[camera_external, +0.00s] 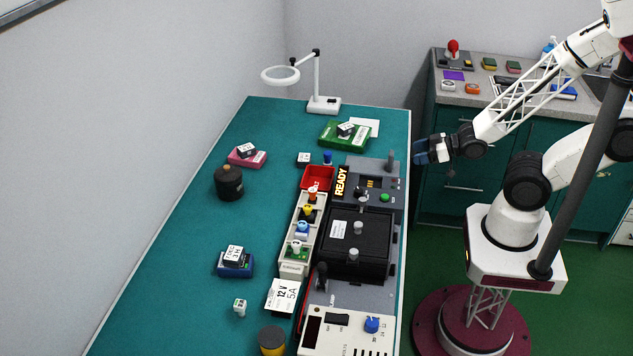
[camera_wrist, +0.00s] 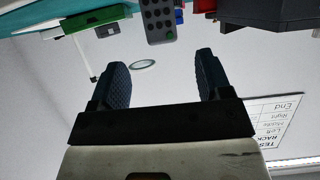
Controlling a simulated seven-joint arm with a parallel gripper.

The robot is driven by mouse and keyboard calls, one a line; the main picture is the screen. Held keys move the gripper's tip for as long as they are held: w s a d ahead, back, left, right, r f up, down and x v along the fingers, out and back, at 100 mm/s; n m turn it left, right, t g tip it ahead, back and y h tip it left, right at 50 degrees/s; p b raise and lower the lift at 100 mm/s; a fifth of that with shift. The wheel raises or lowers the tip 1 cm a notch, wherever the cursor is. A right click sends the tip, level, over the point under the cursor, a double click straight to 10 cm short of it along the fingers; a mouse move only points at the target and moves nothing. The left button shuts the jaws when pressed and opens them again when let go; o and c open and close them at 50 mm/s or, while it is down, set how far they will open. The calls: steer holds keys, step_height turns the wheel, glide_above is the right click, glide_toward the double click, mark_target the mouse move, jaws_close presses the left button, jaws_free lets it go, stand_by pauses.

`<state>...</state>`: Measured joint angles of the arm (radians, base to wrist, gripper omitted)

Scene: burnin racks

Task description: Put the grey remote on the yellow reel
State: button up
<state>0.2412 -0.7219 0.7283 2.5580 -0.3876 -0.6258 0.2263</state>
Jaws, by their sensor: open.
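The grey remote (camera_wrist: 158,20) shows in the wrist view, with dark buttons and one green button, and its top edge is cut off by the frame. In the external view, a narrow grey upright shape (camera_external: 391,160) at the table's right edge appears to be this remote, seen nearly edge-on. My gripper (camera_external: 418,157) is to the right of it, a short gap away, pointing left. In the wrist view my gripper (camera_wrist: 162,68) is open and empty. The yellow reel (camera_external: 271,343) stands at the bottom of the external view, with a dark top, partly cut off.
A green tray (camera_external: 335,141), a red bin (camera_external: 316,181) and a black box (camera_external: 357,246) stand along the table's right side. A dark round reel (camera_external: 229,184) and a blue box (camera_external: 234,264) are on the left. A ring lamp (camera_external: 323,106) stands at the far end.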

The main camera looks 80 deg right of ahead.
steer(key=shift+r, duration=0.1)
stand_by(0.7)
steer(key=s+a+r+g, duration=0.2)
steer(key=r+g, duration=0.3)
steer(key=r, duration=0.4)
steer(key=s+a+r+g, duration=0.2)
steer(key=s+r+g, duration=0.3)
steer(key=r, duration=0.4)
steer(key=shift+a+r+g, duration=0.3)
steer(key=shift+r+g, duration=0.05)
steer(key=shift+g, duration=0.15)
steer(key=shift+s, duration=0.1)
steer(key=shift+o, duration=0.4)
